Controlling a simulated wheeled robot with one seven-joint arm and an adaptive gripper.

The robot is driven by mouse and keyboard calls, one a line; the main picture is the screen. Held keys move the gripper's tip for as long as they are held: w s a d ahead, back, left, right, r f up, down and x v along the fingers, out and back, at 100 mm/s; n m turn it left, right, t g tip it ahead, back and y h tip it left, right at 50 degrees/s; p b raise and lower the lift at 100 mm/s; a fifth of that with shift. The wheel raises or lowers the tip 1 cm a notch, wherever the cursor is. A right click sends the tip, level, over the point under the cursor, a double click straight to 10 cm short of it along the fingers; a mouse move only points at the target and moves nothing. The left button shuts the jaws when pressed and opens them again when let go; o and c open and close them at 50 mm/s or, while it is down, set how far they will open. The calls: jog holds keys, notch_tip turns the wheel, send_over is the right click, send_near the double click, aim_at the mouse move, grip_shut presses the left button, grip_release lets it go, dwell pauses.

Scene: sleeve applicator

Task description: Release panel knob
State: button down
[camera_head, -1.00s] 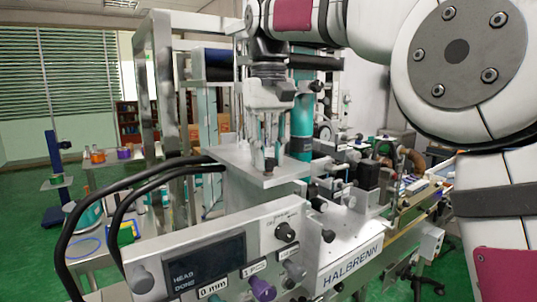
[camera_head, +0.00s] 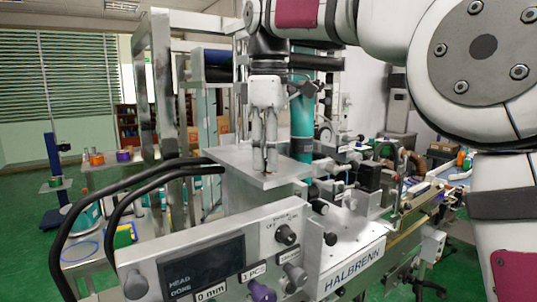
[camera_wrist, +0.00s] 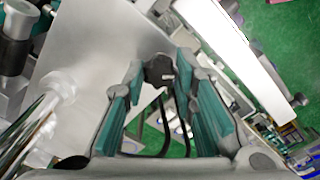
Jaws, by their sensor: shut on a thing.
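My gripper (camera_head: 267,168) hangs pointing down over the flat metal top (camera_head: 235,162) of the machine, behind the control panel as the head view shows it. In the wrist view its teal-padded fingers (camera_wrist: 160,72) are shut on a small dark knob-like thing (camera_wrist: 158,71) with a pale mark. The fingers hide its sides, and I cannot tell whether it is fixed to anything.
Thick black cables (camera_head: 75,228) loop out left of the panel. A teal cylinder (camera_head: 302,118) stands just behind my gripper. A metal frame post (camera_head: 163,75) rises to the left. Green floor is open at left.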

jog(key=n, duration=0.5)
jog(key=shift+n, duration=2.4)
jog(key=c, duration=1.3)
grip_release()
